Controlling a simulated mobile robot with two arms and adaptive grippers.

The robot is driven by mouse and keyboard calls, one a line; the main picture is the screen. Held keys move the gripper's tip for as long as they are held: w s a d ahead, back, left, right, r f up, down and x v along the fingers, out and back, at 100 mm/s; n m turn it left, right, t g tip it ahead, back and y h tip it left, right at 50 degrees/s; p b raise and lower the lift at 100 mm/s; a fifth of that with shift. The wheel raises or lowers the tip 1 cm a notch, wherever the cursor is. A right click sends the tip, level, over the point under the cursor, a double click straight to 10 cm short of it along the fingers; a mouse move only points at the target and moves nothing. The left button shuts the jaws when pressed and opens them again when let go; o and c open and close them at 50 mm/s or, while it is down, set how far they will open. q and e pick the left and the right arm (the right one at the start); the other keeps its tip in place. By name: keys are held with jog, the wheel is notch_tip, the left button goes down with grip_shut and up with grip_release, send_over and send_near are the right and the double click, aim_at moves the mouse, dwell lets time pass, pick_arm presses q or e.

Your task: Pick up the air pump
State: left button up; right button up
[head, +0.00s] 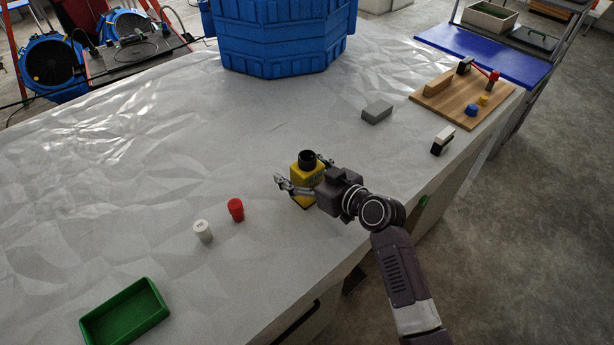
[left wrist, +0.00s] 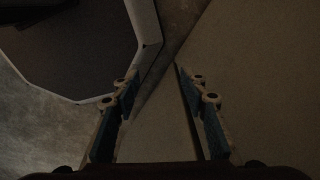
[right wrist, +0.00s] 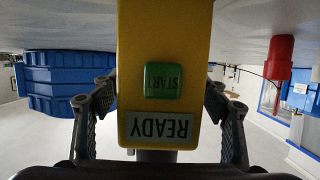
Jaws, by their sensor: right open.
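The air pump (head: 305,170) is a yellow box with a black round top, standing upright on the pale table. In the right wrist view the pump (right wrist: 165,45) shows upside down, with a green START button and a READY display. My right gripper (head: 302,173) is open, with one finger on each side of the pump. In the right wrist view gaps show between the fingers and the yellow body. My left gripper (left wrist: 157,82) is outside the head view. In its own wrist view it is open and empty, above the floor.
A red cylinder (head: 236,210) and a white cylinder (head: 203,232) stand left of the pump. A green tray (head: 125,314) lies near the front left. A large blue container (head: 275,45) stands behind. A grey block (head: 377,112) and a wooden board (head: 440,108) lie to the right.

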jog(key=shift+w+a+f, duration=0.2)
jog(key=shift+w+a, duration=0.15)
jog(key=shift+w, duration=0.05)
jog(key=shift+c, duration=0.6)
jog(key=c, duration=1.4)
jog(key=shift+c, duration=0.3)
